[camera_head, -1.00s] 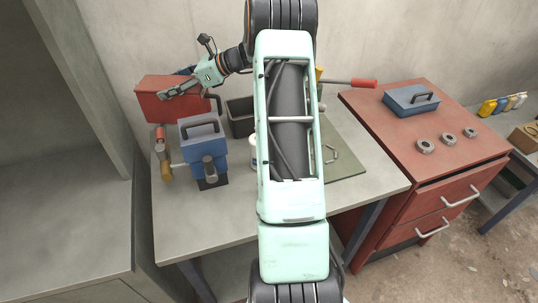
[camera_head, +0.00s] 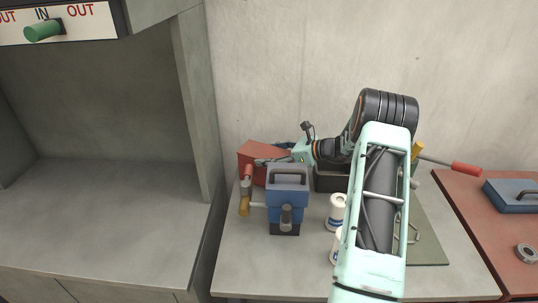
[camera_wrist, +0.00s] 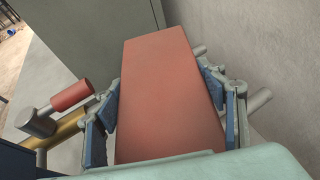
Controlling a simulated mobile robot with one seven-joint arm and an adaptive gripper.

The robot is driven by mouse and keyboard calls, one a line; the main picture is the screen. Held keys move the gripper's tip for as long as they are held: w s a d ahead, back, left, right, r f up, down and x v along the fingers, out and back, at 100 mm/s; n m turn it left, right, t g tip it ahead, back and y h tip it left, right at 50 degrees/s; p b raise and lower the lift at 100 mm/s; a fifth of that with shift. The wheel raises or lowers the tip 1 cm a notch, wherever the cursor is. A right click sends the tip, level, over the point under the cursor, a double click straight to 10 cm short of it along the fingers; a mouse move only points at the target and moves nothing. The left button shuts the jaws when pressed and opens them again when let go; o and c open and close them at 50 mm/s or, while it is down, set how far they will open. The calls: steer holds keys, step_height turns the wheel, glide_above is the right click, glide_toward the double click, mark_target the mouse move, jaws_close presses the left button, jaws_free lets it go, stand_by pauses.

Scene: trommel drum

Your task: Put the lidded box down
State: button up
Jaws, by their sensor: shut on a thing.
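The lidded box is a red box (camera_head: 256,158) at the back left of the grey workbench (camera_head: 240,262), behind a blue block with a dark handle. My gripper (camera_head: 272,160) is shut on it. In the wrist view the red box (camera_wrist: 165,95) lies lengthwise between the blue-padded fingers of my gripper (camera_wrist: 165,110), one on each long side. Its flat red top shows. Its underside is hidden, so I cannot tell whether it touches the bench.
The blue block (camera_head: 287,200) stands just in front of the red box. A red-ended tool (camera_head: 246,185) is close on its left. A dark bin (camera_head: 330,180) and a white jar (camera_head: 337,212) are to the right. The bench's front left is clear. A grey wall rises behind.

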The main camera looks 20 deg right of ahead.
steer(key=shift+f, duration=0.15)
steer(key=o, duration=2.1)
steer(key=shift+f, duration=0.1)
